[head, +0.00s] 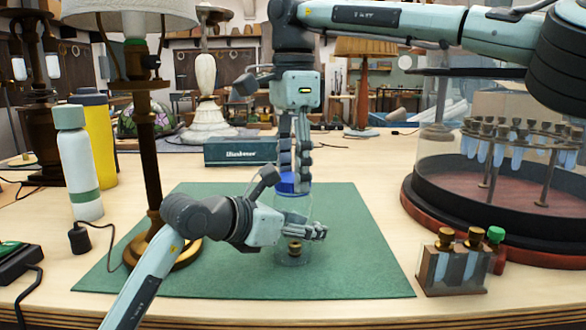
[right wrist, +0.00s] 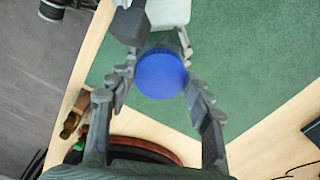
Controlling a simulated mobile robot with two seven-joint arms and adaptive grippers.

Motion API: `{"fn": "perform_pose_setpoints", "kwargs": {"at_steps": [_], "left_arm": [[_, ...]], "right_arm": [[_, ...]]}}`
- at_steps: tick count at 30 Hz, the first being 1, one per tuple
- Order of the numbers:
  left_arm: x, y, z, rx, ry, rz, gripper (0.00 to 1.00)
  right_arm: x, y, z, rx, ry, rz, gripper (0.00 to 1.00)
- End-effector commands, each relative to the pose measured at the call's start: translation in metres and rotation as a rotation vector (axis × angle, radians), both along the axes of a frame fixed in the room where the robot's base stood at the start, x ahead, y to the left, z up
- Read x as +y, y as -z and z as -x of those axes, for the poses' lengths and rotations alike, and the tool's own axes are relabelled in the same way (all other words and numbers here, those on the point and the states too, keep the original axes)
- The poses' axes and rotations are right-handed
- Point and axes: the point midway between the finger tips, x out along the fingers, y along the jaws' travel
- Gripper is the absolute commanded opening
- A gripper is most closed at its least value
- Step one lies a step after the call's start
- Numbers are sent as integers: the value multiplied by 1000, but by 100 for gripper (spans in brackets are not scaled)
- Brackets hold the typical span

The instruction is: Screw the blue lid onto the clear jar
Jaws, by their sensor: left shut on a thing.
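The clear jar (head: 294,215) stands upright on the green mat (head: 350,250), with a small brass-coloured piece (head: 294,247) visible low inside it. The blue lid (head: 287,184) is at the jar's top; whether it is threaded on cannot be seen. My left gripper (head: 308,229) comes in low from the left and is shut on the jar's side. My right gripper (head: 294,172) points straight down from above, its fingers on either side of the lid. In the right wrist view the round lid (right wrist: 160,74) lies between the fingertips; whether they touch it is unclear.
A lamp (head: 143,160) stands close behind my left arm. A white bottle (head: 80,170) and a yellow one (head: 98,135) are at the left. A vial rack (head: 455,265) and a round display (head: 490,215) are at the right. A dark box (head: 240,151) lies behind the mat, whose right part is clear.

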Motion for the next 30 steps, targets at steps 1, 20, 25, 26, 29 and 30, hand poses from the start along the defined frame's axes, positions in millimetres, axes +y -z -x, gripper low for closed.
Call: {"fn": "perform_pose_setpoints", "kwargs": {"at_steps": [1,20,25,26,29,30], "left_arm": [[0,-1,0,-2,0,1,0],[0,-1,0,-3,2,1,0],[-1,-1,0,-3,2,1,0],[-1,-1,0,-3,2,1,0],[-1,-1,1,-3,2,1,0],[-1,-1,1,-3,2,1,0]], "right_arm": [[0,0,0,-1,0,0,31],[0,0,0,0,557,0,15],[0,0,0,0,569,1,15],[0,0,0,0,569,1,15],[0,0,0,0,568,1,52],[0,0,0,0,568,1,56]]}}
